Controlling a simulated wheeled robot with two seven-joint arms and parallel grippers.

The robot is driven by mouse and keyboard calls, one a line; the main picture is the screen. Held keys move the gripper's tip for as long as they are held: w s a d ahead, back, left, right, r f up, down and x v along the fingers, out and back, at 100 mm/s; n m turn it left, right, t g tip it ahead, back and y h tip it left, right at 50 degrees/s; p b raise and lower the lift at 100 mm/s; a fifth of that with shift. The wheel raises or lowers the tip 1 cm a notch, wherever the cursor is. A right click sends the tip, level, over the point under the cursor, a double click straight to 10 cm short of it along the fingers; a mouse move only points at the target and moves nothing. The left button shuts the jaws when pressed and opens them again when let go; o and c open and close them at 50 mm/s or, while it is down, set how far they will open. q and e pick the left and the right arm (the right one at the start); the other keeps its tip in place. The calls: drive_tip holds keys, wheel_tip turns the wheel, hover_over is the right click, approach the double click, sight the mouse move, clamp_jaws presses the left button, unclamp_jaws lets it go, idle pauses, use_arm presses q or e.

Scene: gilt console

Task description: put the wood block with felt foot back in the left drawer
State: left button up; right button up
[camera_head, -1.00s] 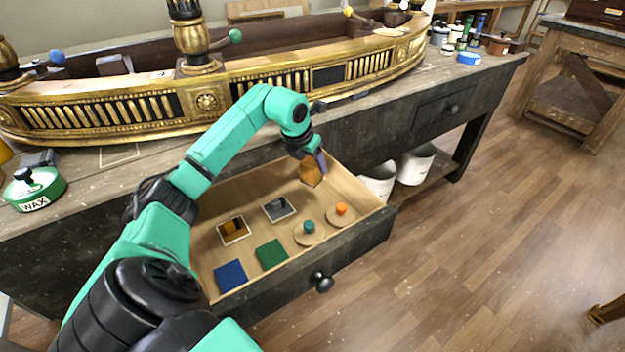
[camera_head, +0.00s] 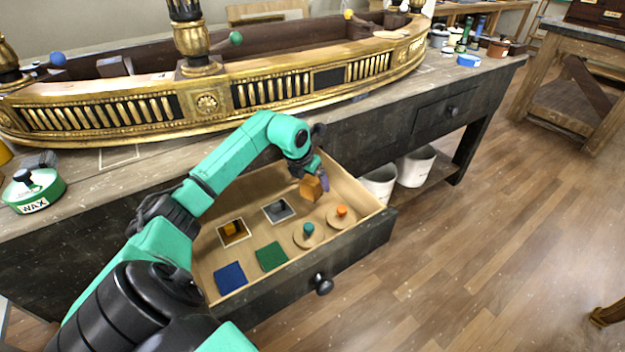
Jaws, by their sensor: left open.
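The wood block (camera_head: 311,189), an orange-brown cube, is at the right side of the open left drawer (camera_head: 340,234), between or just beside my fingers. Its underside and any felt foot are hidden, and I cannot tell whether it rests on the drawer floor. My left gripper (camera_head: 315,180) reaches into the drawer from above and is open at the block. My right gripper is not in view.
The drawer also holds a blue square (camera_head: 230,277), a green square (camera_head: 271,256), two framed recesses (camera_head: 278,210) with small pieces, and two round discs with green and orange knobs (camera_head: 341,217). The gilt console (camera_head: 210,104) stands on the bench behind. White buckets (camera_head: 414,166) stand below.

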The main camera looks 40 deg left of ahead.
use_arm(q)
drive_tip(key=v, duration=1.2)
drive_tip(key=shift+w+a+r, duration=0.1)
drive_tip(key=shift+r, duration=0.05)
